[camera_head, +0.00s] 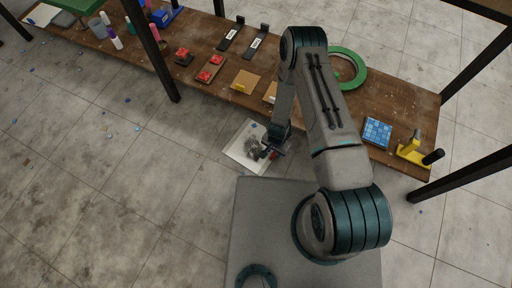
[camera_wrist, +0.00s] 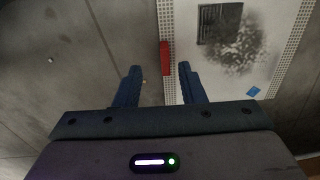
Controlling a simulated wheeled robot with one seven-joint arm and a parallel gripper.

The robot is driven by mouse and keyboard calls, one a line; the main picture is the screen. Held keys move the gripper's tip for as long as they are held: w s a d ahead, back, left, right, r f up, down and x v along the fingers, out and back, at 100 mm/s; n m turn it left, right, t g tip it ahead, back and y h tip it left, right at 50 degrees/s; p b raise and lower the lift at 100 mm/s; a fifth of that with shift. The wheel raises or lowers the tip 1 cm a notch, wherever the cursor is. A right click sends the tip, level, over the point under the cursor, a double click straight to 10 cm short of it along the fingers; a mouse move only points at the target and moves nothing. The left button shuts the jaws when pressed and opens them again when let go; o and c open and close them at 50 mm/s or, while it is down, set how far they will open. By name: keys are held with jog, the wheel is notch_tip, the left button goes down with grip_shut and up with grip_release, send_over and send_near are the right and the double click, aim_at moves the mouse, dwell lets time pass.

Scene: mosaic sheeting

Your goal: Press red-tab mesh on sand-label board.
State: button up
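The red-tab mesh, a pale sheet (camera_head: 240,155) with perforated borders, lies apart from the bench, apparently on the floor. It also shows in the wrist view (camera_wrist: 190,85), with a dark grey square, black speckle and a blue tile. Its red tab (camera_wrist: 166,58) is on the left edge. My gripper (camera_wrist: 159,70) is open; the tab stands between and slightly beyond the fingertips, with gaps on both sides. The gripper is over the sheet's right side in the head view (camera_head: 267,152). Two tan boards, one with a yellow label (camera_head: 245,82) and one partly hidden by my arm (camera_head: 269,93), lie on the bench. I cannot tell which label is sand.
The wooden bench (camera_head: 200,40) crosses behind my arm, with dark legs. It carries dark boards with white labels (camera_head: 254,42), red blocks (camera_head: 210,68), a green ring (camera_head: 358,72), a blue tiled square (camera_head: 377,132) and a yellow tool (camera_head: 413,152). Loose chips dot the floor.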

aim_at(273, 155)
jog(key=shift+w+a+f+b, duration=0.15)
jog(key=shift+f+b, duration=0.65)
jog(key=shift+f, duration=0.7)
jog(key=shift+w+a+f+b, duration=0.15)
jog(key=shift+f+b, duration=0.65)
jog(key=shift+f, duration=0.7)
grip_shut()
